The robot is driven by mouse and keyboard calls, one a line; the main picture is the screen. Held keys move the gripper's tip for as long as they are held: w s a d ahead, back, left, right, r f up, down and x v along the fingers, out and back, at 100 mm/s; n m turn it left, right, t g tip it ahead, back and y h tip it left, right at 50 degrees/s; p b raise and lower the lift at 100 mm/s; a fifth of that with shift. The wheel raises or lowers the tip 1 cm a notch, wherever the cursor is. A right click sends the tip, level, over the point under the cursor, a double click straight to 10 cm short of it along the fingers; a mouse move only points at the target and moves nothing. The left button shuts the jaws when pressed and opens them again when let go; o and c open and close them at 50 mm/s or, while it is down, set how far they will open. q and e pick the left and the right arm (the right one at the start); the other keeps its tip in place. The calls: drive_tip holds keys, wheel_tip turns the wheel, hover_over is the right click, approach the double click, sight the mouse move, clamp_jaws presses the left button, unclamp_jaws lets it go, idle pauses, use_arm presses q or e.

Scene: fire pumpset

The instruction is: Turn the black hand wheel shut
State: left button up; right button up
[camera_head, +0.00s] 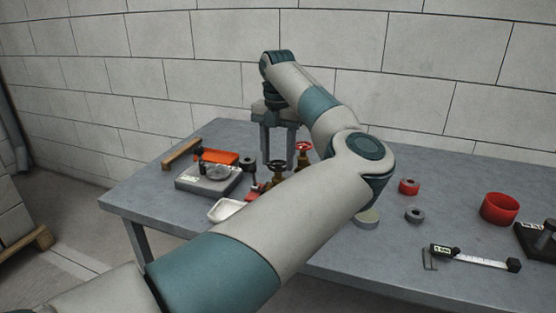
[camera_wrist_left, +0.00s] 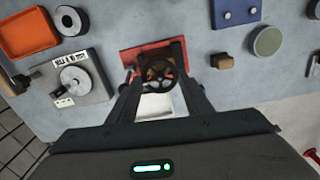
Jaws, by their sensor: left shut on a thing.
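In the left wrist view the black hand wheel (camera_wrist_left: 158,74), a spoked ring, lies between the two fingers of my left gripper (camera_wrist_left: 157,70). The fingers are closed in on its rim from both sides. A red plate (camera_wrist_left: 131,57) shows behind the wheel. In the head view my left gripper (camera_head: 278,160) points straight down at the brass valves on the table. One valve with a red hand wheel (camera_head: 304,146) stands to the right of the fingers. My forearm hides part of the valves' lower side. My right gripper is in neither view.
A scale-like device (camera_head: 207,181), an orange tray (camera_head: 217,156) and a white tray (camera_head: 226,210) lie left of the valves on the grey table (camera_head: 445,195). A red ring (camera_head: 499,208) and a caliper (camera_head: 470,258) lie right. A block wall stands behind.

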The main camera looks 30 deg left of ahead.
use_arm(q)
drive_tip(key=shift+m, duration=0.5)
drive_tip(key=o, duration=1.1)
wheel_tip(320, 180, up, 17)
drive_tip(key=shift+r, duration=0.2)
idle(0.4)
